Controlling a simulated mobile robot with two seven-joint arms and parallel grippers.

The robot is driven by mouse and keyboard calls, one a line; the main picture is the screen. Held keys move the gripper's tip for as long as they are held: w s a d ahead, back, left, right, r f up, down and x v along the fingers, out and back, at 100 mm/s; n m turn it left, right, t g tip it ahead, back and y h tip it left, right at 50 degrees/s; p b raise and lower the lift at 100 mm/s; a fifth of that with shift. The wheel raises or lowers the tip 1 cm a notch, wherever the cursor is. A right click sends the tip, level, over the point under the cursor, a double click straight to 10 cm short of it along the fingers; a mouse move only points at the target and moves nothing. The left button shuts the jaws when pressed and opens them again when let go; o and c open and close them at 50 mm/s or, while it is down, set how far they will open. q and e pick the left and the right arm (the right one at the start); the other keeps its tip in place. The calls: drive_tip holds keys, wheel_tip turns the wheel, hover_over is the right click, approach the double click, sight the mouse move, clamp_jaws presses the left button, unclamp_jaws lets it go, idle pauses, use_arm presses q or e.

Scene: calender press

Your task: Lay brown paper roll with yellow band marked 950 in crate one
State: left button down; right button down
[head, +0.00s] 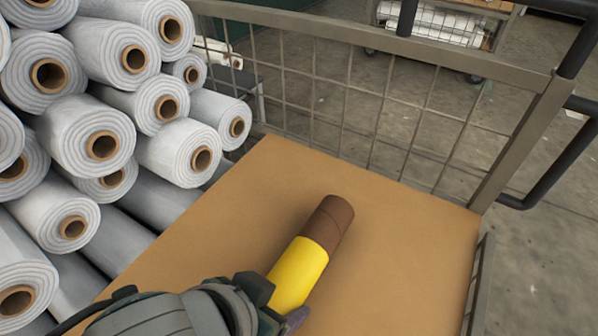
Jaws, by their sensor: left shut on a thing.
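A brown paper roll (334,220) with a broad yellow band (298,270) is at the lower middle of the head view. My left gripper (276,306) is shut on its near, yellow part. The roll slants with its brown end away from me. It is over a flat brown board (400,230) inside a mesh-sided frame; I cannot tell whether it touches the board. The near end of the roll is hidden by my gripper, and no 950 marking can be read. No crate label shows. My right gripper is out of view.
Several large white rolls (100,145) with brown cores are stacked at the left, beside the board. A grey wire mesh wall (350,90) closes the far side, with a dark tubular handle (545,180) at the right. The board around the roll is bare.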

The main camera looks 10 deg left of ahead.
use_arm(q)
drive_tip(key=shift+f, duration=0.1)
unclamp_jaws()
